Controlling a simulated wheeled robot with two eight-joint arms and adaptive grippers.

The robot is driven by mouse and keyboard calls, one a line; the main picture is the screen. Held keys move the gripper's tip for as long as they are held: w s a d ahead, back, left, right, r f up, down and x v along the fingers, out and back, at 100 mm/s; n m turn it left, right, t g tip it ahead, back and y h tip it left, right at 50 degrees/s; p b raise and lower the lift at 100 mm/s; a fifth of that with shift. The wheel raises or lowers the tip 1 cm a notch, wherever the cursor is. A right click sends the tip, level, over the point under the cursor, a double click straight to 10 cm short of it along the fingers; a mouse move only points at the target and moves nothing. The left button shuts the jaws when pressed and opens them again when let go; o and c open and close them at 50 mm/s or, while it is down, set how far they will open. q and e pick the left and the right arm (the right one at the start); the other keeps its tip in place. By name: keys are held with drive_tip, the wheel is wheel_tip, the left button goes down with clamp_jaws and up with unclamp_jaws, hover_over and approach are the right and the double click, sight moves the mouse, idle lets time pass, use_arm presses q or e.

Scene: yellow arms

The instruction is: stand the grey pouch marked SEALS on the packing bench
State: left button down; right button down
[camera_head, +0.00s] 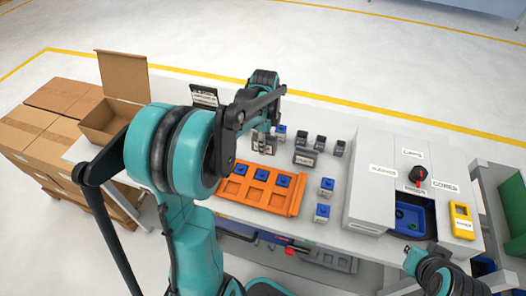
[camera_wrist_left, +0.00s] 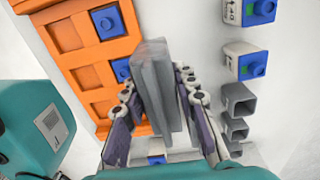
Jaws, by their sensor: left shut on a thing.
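In the left wrist view a flat grey pouch (camera_wrist_left: 152,82) stands edge-on between the fingers of my left gripper (camera_wrist_left: 158,100), which is shut on it. Its marking does not face this camera. In the head view my left gripper (camera_head: 265,133) is over the bench beyond the orange tray, and my arm hides much of it. I cannot read the pouch's label there. The packing bench (camera_head: 330,228) is a long pale table. My right arm shows only in part at the lower right, without clear fingers.
An orange tray (camera_head: 291,207) holds several blue-topped parts. More blue-topped blocks (camera_head: 322,213) and grey square tubes (camera_head: 320,143) stand nearby. A pale cabinet (camera_head: 372,150) and a blue bin (camera_head: 431,215) are at the right. An open carton (camera_head: 100,122) stands at the left.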

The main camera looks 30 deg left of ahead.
use_arm(q)
drive_tip(key=w+a+f, duration=0.1)
drive_tip(key=w, duration=0.1)
drive_tip(key=w+a+f+b, duration=0.1)
drive_tip(key=a+f, duration=0.1)
drive_tip(key=shift+w, duration=0.35)
drive_tip(key=shift+f+b, duration=0.95)
drive_tip(key=shift+f, duration=0.95)
drive_tip(key=shift+f, duration=0.1)
drive_tip(key=c, duration=1.2)
unclamp_jaws()
